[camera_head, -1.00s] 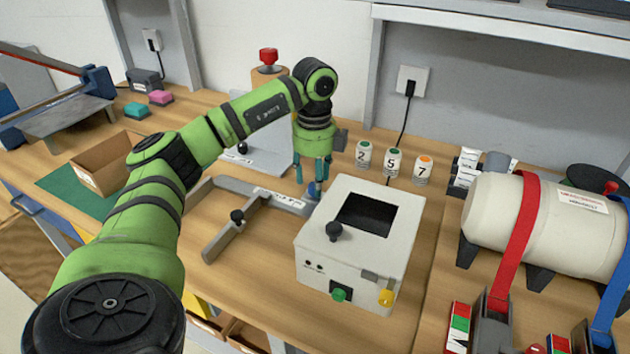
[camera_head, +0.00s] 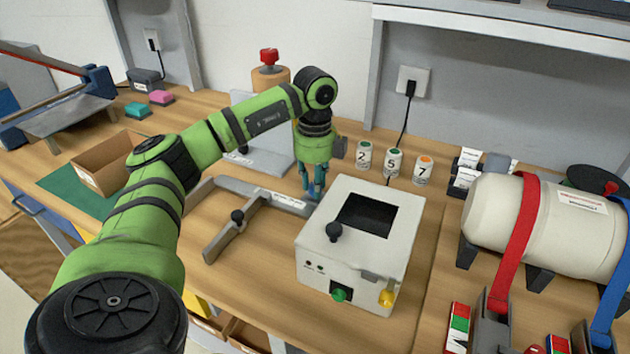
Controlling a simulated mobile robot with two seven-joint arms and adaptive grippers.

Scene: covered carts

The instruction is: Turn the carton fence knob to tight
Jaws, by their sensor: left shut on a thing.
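The grey L-shaped carton fence (camera_head: 262,190) lies on the bench, with a white label along its long bar. A small blue knob sits at the right end of that bar, mostly hidden by my fingers. My left gripper (camera_head: 314,188) points down there, its teal fingers shut on the knob. I cannot read the knob's setting. A black knob (camera_head: 237,216) stands on the fence's short arm, apart from my gripper. An open brown carton (camera_head: 104,172) lies left of the fence, partly behind my arm. My right gripper is out of view.
A white box (camera_head: 340,263) with a dark opening, a black lever and green and yellow buttons stands close right of my gripper. Numbered cans (camera_head: 392,162) stand behind it. A strapped cream tank (camera_head: 550,225) fills the right. Bare bench lies in front of the fence.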

